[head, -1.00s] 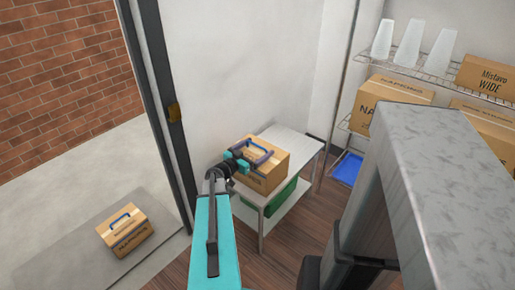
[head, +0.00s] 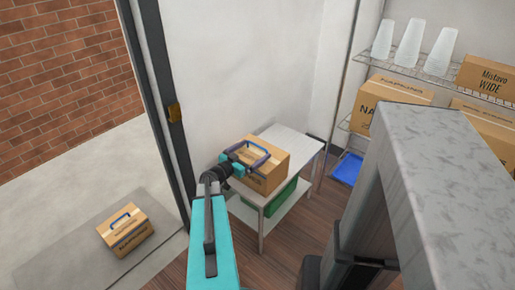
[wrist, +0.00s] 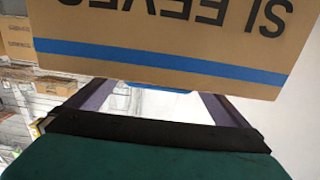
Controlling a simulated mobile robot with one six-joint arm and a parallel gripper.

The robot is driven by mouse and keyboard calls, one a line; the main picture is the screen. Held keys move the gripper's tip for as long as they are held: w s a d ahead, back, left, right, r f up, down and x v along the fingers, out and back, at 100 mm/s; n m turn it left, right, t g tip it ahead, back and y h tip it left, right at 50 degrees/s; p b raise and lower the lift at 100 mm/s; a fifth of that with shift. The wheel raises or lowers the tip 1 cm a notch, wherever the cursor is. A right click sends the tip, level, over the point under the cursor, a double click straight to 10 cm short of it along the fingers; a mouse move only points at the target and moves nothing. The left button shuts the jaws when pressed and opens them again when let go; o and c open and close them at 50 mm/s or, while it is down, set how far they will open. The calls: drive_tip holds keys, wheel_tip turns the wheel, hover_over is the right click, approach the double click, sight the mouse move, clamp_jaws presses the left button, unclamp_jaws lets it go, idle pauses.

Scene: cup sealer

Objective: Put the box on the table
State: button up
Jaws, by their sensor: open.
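A brown cardboard box (head: 265,178) sits on the white-topped table (head: 297,145) by the wall, with its bottom on the tabletop. My gripper (head: 257,152) is at the top of this box, its purple fingers open and spread. In the wrist view the box (wrist: 170,25) fills the top, with upside-down "SLEEVES" lettering and a blue stripe. The open fingers reach toward it, with a bit of blue handle (wrist: 155,90) between their tips. I cannot tell whether the fingers touch the box. A second box (head: 125,232) with a blue handle stands on the floor at the left.
The second box stands on a grey mat (head: 75,262) outside a dark door frame (head: 165,100). A green bin (head: 281,198) is on the table's lower shelf. A rack with cups (head: 408,42) and boxes (head: 395,95) is at the right. A blue tray (head: 348,168) lies behind the table.

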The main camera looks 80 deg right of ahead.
drive_tip(key=v, duration=0.9)
drive_tip(key=shift+w, duration=0.1)
idle(0.4)
drive_tip(key=shift+w+a, duration=0.1)
